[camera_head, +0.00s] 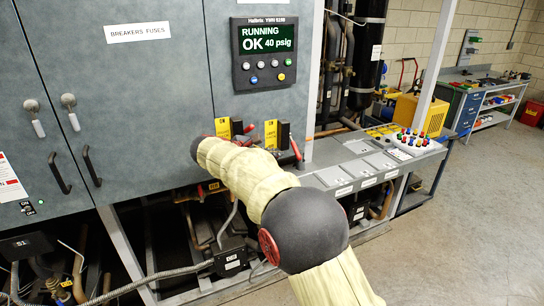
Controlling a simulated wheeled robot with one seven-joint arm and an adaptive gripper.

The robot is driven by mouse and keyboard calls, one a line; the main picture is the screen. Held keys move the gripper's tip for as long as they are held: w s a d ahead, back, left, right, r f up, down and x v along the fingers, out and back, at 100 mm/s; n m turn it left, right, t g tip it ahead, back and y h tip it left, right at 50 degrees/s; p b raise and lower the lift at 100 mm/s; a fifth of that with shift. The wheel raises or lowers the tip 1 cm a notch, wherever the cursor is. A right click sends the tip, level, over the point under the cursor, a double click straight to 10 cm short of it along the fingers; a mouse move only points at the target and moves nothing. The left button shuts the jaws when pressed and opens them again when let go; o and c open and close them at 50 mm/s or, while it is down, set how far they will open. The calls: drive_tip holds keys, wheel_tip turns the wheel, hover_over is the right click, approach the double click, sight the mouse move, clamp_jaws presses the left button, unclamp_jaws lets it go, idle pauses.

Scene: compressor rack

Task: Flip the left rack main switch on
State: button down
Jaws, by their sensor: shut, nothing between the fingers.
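Two yellow-and-black switch units with red handles are mounted below the display panel. The left switch unit (223,127) has its lower part hidden by my arm; a red handle (249,128) shows at its right. The right switch unit (271,133) has a red handle (297,149) slanting down at its right side. I cannot tell which position either switch is in. My arm reaches from the lower right up to the left switch unit, and its dark far end is in front of the cabinet. My gripper is hidden beyond the forearm.
The display (265,40) reads RUNNING OK 40 psig. Grey cabinet doors (120,90) with handles stand at left. A low panel (365,165) with labelled covers and coloured buttons (414,138) is at right. Pipes and cables run below. The floor (470,240) at right is clear.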

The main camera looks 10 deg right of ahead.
drive_tip(key=b+x, duration=0.1)
drive_tip(key=x, duration=0.5)
drive_tip(key=shift+w+d, duration=0.15)
drive_tip(key=shift+s+d+r+p, duration=0.15)
drive_tip(key=shift+s+r+p, duration=0.35)
drive_tip(key=shift+p, duration=0.6)
idle(0.4)
drive_tip(key=shift+s+d+r+p, duration=0.1)
drive_tip(key=shift+s+r+p, duration=0.25)
drive_tip(key=shift+p, duration=0.3)
drive_tip(key=shift+s+d+r+p, duration=0.1)
drive_tip(key=shift+s+r+p, duration=0.05)
drive_tip(key=shift+r+p, duration=0.4)
drive_tip(key=shift+f, duration=0.1)
drive_tip(key=v, duration=1.2)
drive_tip(key=shift+f, duration=0.15)
